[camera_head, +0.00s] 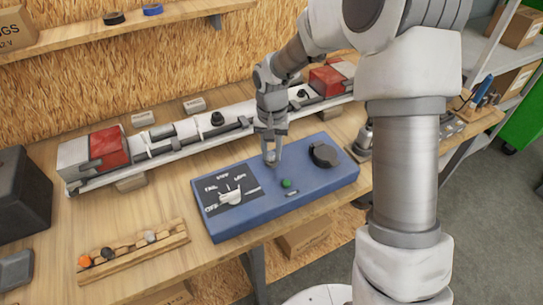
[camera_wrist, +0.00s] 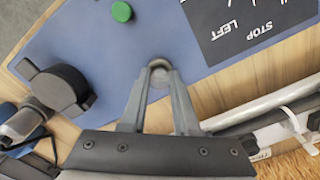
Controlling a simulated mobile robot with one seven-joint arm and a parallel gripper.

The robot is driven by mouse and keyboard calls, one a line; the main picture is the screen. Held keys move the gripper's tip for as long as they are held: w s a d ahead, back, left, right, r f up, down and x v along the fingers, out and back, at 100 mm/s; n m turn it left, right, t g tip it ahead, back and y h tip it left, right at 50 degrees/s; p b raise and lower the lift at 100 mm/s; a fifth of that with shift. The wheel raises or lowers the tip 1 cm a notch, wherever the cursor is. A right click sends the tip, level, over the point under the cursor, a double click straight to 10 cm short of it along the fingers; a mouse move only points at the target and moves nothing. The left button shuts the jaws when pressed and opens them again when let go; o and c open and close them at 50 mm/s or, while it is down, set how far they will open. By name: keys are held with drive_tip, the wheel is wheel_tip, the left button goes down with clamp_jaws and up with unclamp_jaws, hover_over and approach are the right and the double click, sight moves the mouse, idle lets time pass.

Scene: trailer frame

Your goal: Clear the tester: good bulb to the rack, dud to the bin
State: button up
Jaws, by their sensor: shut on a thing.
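The blue tester (camera_head: 300,205) lies on the bench, with a white selector knob (camera_head: 231,195) on a black label panel and a green round button or lamp (camera_head: 286,183). A black round fitting (camera_head: 324,155) is at its right end; it also shows in the wrist view (camera_wrist: 60,88). My gripper (camera_head: 271,158) points down over the tester's back part. Its fingers are shut on a small pale bulb (camera_wrist: 158,72), mostly hidden between the tips. I cannot tell whether the bulb touches the tester. The wooden rack (camera_head: 150,254) at front left holds several bulbs, one orange.
A dark open-looking box (camera_head: 22,195) stands at the left edge, with a smaller dark grey box (camera_head: 16,268) before it; which is the bin is unclear. A light bar with red lamps (camera_head: 108,146) runs behind the tester. Bare bench lies between rack and tester.

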drive_tip(key=shift+r, duration=0.1)
drive_tip(key=shift+r+p, duration=1.7)
drive_tip(key=shift+r, duration=0.75)
drive_tip(key=shift+d, duration=0.15)
